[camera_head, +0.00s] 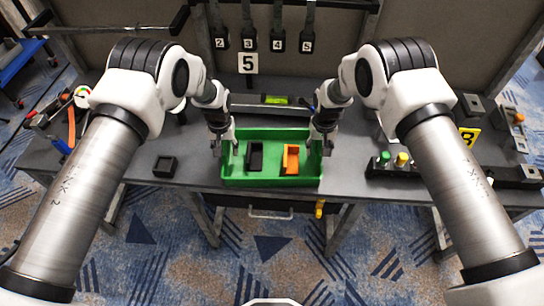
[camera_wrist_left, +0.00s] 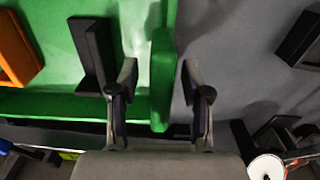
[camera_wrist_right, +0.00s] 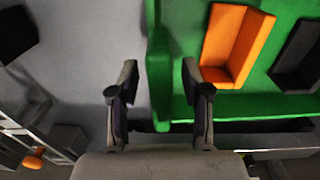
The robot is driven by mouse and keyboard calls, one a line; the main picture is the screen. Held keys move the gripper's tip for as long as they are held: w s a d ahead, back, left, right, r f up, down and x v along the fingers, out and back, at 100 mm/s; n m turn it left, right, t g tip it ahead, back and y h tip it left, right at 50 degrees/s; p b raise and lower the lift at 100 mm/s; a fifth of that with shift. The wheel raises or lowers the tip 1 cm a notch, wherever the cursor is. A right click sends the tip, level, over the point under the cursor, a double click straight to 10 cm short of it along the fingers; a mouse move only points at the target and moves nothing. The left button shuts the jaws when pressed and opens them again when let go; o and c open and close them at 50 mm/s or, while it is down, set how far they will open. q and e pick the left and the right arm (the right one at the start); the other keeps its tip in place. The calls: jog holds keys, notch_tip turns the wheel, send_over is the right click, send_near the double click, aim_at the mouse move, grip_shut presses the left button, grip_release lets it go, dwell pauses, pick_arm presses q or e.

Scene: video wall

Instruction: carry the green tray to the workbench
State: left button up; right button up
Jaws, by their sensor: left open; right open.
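The green tray (camera_head: 271,182) lies on the grey workbench (camera_head: 200,172) near its front edge. Inside it are a black block (camera_head: 255,156) on the left and an orange block (camera_head: 291,160) on the right. My left gripper (camera_head: 224,146) is open at the tray's left wall. In the left wrist view its fingers (camera_wrist_left: 158,95) stand on either side of that green wall (camera_wrist_left: 161,75). My right gripper (camera_head: 318,144) is open at the right wall. In the right wrist view its fingers (camera_wrist_right: 158,95) stand on either side of that wall (camera_wrist_right: 158,70). Neither shows contact clearly.
A small black box (camera_head: 165,166) sits left of the tray. Green and yellow knobs (camera_head: 402,159) stand on a black strip to the right. Tools lie at the far left.

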aim_at(224, 142)
pick_arm(q)
jog(key=shift+w+f, duration=0.1)
pick_arm(e)
jog(key=shift+w, duration=0.1)
pick_arm(q)
jog(key=shift+a, duration=0.1)
jog(key=shift+c, duration=0.7)
pick_arm(e)
jog(key=shift+a+f, duration=0.1)
jog(key=shift+c, duration=0.7)
pick_arm(q)
grip_shut()
pick_arm(e)
grip_shut()
